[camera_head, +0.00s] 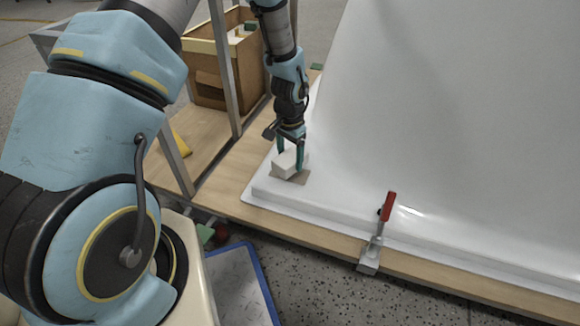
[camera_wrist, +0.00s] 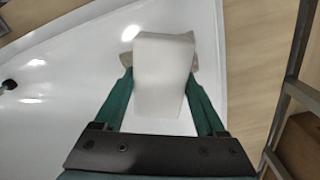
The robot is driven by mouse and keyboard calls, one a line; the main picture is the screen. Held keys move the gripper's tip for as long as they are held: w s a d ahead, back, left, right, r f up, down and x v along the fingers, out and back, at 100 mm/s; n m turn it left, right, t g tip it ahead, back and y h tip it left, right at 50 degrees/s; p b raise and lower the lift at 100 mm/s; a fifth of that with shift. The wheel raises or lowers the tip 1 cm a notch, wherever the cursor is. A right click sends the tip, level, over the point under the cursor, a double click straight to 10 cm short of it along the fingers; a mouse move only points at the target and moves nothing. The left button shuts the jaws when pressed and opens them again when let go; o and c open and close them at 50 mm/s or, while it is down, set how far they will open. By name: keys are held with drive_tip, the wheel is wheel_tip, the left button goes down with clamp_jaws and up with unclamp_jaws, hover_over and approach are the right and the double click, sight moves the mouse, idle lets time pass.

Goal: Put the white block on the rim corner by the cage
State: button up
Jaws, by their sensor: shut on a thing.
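The white block (camera_head: 286,164) is between the fingers of my gripper (camera_head: 291,150), which is shut on it. In the wrist view the block (camera_wrist: 163,75) sits between the two green fingers (camera_wrist: 163,100). The block is at the near left rim corner (camera_head: 262,186) of the white bathtub shell, over a beige patch (camera_head: 300,178). The patch also shows beside the block in the wrist view (camera_wrist: 130,33). I cannot tell whether the block touches the patch. The metal frame of the cage (camera_head: 224,70) stands to the left of the corner.
A red-handled clamp (camera_head: 388,208) grips the near rim to the right. A cardboard box (camera_head: 208,78) stands behind the cage posts. A yellow object (camera_head: 181,138) lies on the wooden board (camera_head: 228,170). A blue-edged panel (camera_head: 262,280) is on the floor in front.

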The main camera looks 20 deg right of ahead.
drive_tip(key=shift+f+b, duration=0.3)
drive_tip(key=shift+f, duration=1)
drive_tip(key=shift+f, duration=0.1)
drive_tip(key=o, duration=1.2)
drive_tip(key=shift+o, duration=0.2)
